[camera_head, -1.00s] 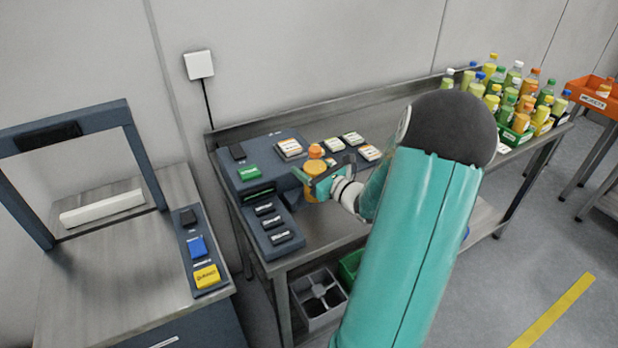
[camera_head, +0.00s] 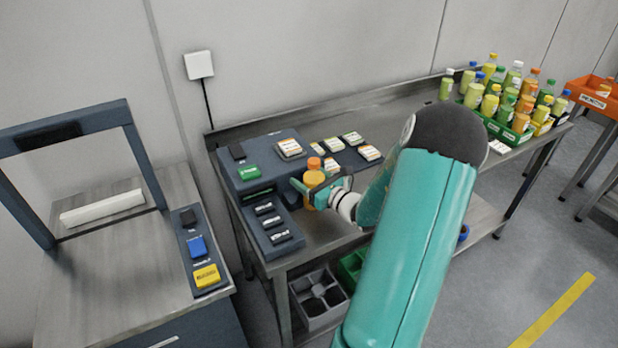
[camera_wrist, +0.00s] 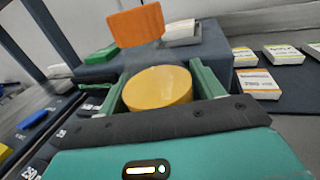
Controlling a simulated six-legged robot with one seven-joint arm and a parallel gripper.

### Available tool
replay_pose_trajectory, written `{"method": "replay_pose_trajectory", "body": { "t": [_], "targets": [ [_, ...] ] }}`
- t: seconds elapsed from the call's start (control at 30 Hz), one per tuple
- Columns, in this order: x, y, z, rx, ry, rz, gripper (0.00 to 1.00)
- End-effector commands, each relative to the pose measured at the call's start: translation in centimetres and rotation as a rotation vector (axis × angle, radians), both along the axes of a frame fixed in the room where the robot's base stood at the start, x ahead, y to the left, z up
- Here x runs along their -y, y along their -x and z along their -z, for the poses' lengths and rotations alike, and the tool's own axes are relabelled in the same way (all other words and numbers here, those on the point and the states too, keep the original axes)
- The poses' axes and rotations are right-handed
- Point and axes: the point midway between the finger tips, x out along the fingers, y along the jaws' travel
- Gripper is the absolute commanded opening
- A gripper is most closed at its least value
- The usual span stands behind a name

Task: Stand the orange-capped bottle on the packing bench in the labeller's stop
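The orange-capped bottle (camera_head: 314,179) is upright at the right side of the dark labeller (camera_head: 228,170) on the packing bench (camera_head: 390,115). My gripper (camera_head: 320,190) is shut around its body. In the wrist view the orange cap (camera_wrist: 137,25) stands above the yellow-orange top of the contents (camera_wrist: 157,90), with a green finger of my gripper (camera_wrist: 160,92) on each side. The bottle's base is hidden, so I cannot tell whether it touches the bench. The labeller's stop is not clearly visible.
Several label packs (camera_head: 351,138) lie right of the labeller. A crate of bottles (camera_head: 500,130) stands at the bench's far right. A control panel (camera_head: 200,250) and dark frame (camera_head: 140,160) are on the left bench. Grey (camera_head: 318,296) and green bins sit below.

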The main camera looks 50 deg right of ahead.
Motion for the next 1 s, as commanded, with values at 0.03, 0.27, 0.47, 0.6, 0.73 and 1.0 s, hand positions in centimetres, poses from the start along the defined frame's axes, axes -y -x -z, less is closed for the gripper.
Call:
{"method": "replay_pose_trajectory", "body": {
  "t": [0.03, 0.27, 0.47, 0.6, 0.73, 1.0],
  "targets": [
    [0.0, 0.0, 0.0, 0.0, 0.0, 0.0, 0.67],
    [0.0, 0.0, -0.4, 0.001, 0.001, 0.0, 0.67],
    [0.0, 2.9, -0.3, -0.002, 0.0, 0.003, 0.67],
    [-0.1, 6.0, -0.3, -0.002, 0.0, 0.004, 0.67],
    [-0.3, 8.7, -0.3, -0.001, 0.001, 0.003, 0.67],
    [-0.5, 11.8, -0.3, 0.0, 0.0, 0.0, 0.67]
  ]
}}
